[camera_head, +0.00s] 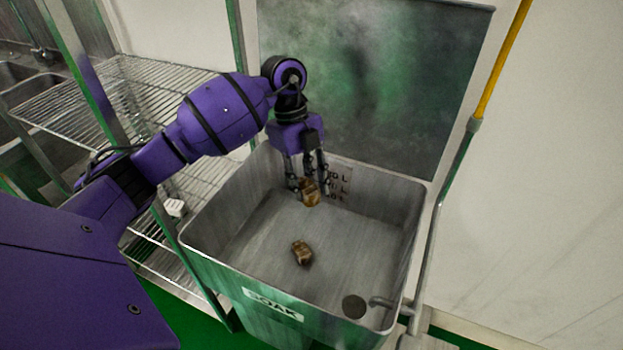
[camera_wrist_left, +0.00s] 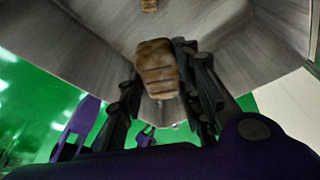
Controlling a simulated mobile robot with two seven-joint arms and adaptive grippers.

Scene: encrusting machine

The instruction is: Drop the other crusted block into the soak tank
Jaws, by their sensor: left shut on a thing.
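The soak tank (camera_head: 208,258) is a grey metal basin with a "SOAK" label on its front. One brown crusted block (camera_head: 302,252) lies on the tank floor; it also shows at the top edge of the left wrist view (camera_wrist_left: 149,5). My left gripper (camera_head: 309,190) reaches down inside the tank near its back wall. It is shut on the other crusted block (camera_head: 310,193), held above the tank floor. In the left wrist view this block (camera_wrist_left: 157,68) sits between the fingers. My right gripper is not in view.
A wire rack (camera_head: 150,95) stands left of the tank, with a small white item (camera_head: 175,207) on it. A dark panel (camera_head: 375,80) is behind the tank. A pipe with a yellow upper part (camera_head: 503,60) runs along the right side. The tank has a round drain (camera_head: 354,306).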

